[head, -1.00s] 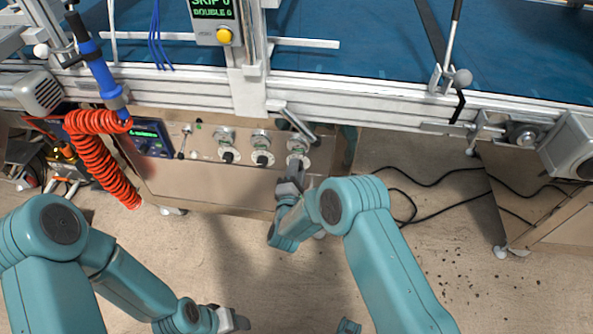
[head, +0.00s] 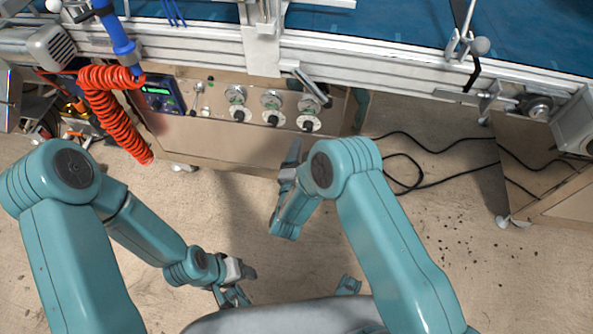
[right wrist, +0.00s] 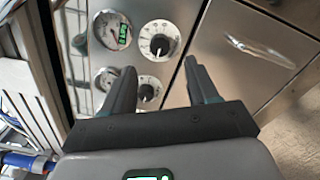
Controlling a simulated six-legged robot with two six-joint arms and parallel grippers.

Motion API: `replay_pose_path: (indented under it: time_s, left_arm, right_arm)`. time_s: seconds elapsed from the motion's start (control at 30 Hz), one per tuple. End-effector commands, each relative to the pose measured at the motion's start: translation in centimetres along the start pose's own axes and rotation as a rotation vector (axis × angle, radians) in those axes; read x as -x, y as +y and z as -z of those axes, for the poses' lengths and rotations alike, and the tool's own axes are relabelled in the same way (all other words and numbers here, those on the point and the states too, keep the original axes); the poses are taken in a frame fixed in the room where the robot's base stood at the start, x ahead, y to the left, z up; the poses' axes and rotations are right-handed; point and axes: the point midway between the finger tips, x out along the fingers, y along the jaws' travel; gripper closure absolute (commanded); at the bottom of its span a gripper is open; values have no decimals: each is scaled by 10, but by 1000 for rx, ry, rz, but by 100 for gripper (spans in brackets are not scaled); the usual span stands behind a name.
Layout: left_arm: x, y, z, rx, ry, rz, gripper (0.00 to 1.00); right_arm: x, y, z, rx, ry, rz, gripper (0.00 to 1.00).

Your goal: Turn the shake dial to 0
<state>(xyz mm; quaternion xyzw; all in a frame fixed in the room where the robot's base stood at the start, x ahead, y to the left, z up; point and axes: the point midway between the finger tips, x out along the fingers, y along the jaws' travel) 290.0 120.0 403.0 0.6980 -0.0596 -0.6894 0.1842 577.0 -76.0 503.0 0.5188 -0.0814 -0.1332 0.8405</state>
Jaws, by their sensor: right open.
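Three black dials on round white scales sit in a row on the metal panel: left dial (head: 238,115), middle dial (head: 272,120) and right dial (head: 308,123). I cannot read which is the shake dial. My right gripper (head: 291,158) is open and empty, below and apart from the right dial. In the right wrist view, one dial (right wrist: 159,41) lies beyond and between the open fingers (right wrist: 160,68). A second dial (right wrist: 148,91) is partly hidden by the left finger. The dial settings are too small to read. My left gripper (head: 243,283) is open and empty, low over the floor.
Round gauges (head: 271,99) sit above the dials. A small lever (head: 198,92) and a lit display (head: 162,98) are to their left. A red coiled hose (head: 108,115) hangs at the panel's left. A metal lever (head: 312,85) juts out above the right dial.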

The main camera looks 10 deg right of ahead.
Motion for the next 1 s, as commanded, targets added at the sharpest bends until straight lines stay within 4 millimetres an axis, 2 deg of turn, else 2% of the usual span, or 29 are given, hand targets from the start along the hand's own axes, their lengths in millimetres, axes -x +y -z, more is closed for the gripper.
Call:
replay_pose_path:
  time_s: [0.03,0.2,0.4,0.57,1.0]
  left_arm:
    - [6,2,0,0,0,0,41]
    - [14,5,0,0,0,0,41]
    - [17,6,0,0,0,0,41]
    - [18,6,0,0,0,0,41]
    - [17,6,0,0,0,0,41]
  right_arm:
    - [14,3,0,3,7,0,41]
    - [54,2,0,3,6,0,41]
    - [80,1,0,1,2,-1,41]
    - [86,0,0,1,0,0,41]
    - [85,0,0,0,-1,0,41]
